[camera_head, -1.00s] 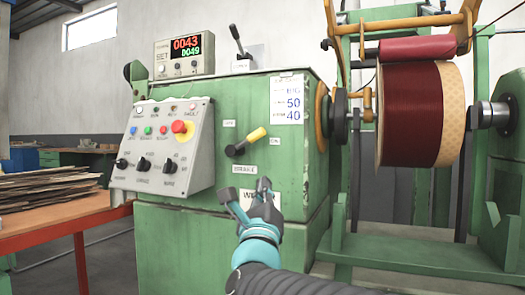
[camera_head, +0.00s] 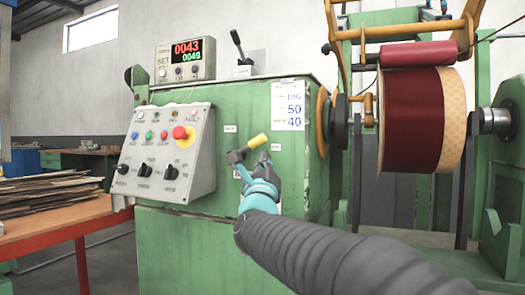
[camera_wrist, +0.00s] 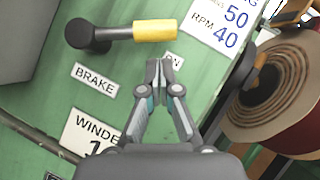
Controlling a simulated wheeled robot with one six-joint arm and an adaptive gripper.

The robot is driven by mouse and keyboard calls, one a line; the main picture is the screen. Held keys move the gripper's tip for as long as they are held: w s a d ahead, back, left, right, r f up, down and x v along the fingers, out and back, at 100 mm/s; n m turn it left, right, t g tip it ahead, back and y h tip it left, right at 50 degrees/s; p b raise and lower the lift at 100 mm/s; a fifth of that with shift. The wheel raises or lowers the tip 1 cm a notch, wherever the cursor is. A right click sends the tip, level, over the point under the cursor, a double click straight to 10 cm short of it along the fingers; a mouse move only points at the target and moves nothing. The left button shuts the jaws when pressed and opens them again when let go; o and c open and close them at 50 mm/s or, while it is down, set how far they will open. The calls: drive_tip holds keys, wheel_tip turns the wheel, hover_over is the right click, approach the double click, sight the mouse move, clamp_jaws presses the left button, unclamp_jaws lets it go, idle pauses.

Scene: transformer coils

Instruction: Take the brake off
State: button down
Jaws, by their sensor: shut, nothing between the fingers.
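The brake lever has a yellow grip (camera_head: 257,141) and a black arm and hub (camera_head: 237,157) on the green cabinet front. In the head view it slants up to the right. In the wrist view the yellow grip (camera_wrist: 155,30) points right from the black hub (camera_wrist: 82,35), above the white BRAKE plate (camera_wrist: 95,79). My gripper (camera_wrist: 162,65) is shut and empty, its fingertips just below the yellow grip with a small gap in the wrist view.
A grey control panel (camera_head: 165,150) with knobs and a red stop button (camera_head: 180,132) juts out to the left. The red coil (camera_head: 410,120) and its shaft stand to the right. A small plate (camera_wrist: 173,59) lies partly behind my fingertips. The WINDER plate (camera_wrist: 92,132) is lower left.

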drive_tip(key=shift+w+a+r, duration=0.2)
drive_tip(key=shift+r, duration=0.25)
drive_tip(key=shift+w+a+r, duration=0.2)
drive_tip(key=shift+r, duration=0.2)
drive_tip(key=shift+d, duration=0.1)
drive_tip(key=shift+r+n+p, duration=0.3)
drive_tip(key=shift+n, duration=0.3)
